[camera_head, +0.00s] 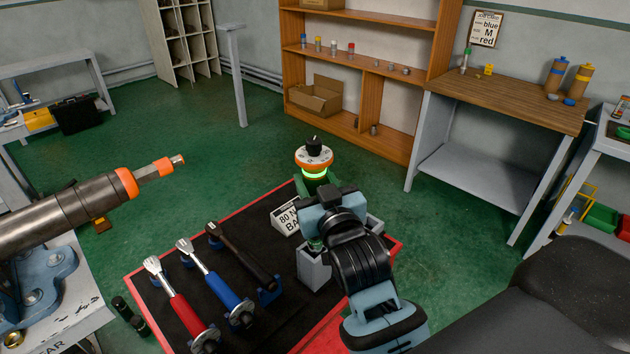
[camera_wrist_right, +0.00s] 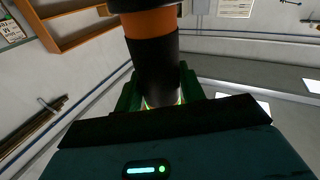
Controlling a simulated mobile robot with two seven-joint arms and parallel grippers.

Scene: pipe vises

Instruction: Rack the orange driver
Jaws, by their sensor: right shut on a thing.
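My right gripper (camera_head: 317,184) is shut on the orange driver (camera_head: 314,158), over the back of the black mat. Its upper end shows a black knob over an orange and white marked collar, with a glowing green band below. In the right wrist view the driver's black and orange shaft (camera_wrist_right: 152,55) stands between my green fingers (camera_wrist_right: 158,102). Its lower part is hidden by my gripper and arm. A grey upright holder (camera_head: 314,271) stands just in front, partly behind my arm, with something green at its top. My left gripper is not in view.
Red (camera_head: 176,300), blue (camera_head: 219,285) and black (camera_head: 240,252) wrenches lie in blue cradles on the red-edged mat (camera_head: 150,265). A lettered sign (camera_head: 287,216) stands left of my gripper. A clamped pipe (camera_head: 70,210) reaches in at left. Green floor lies behind.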

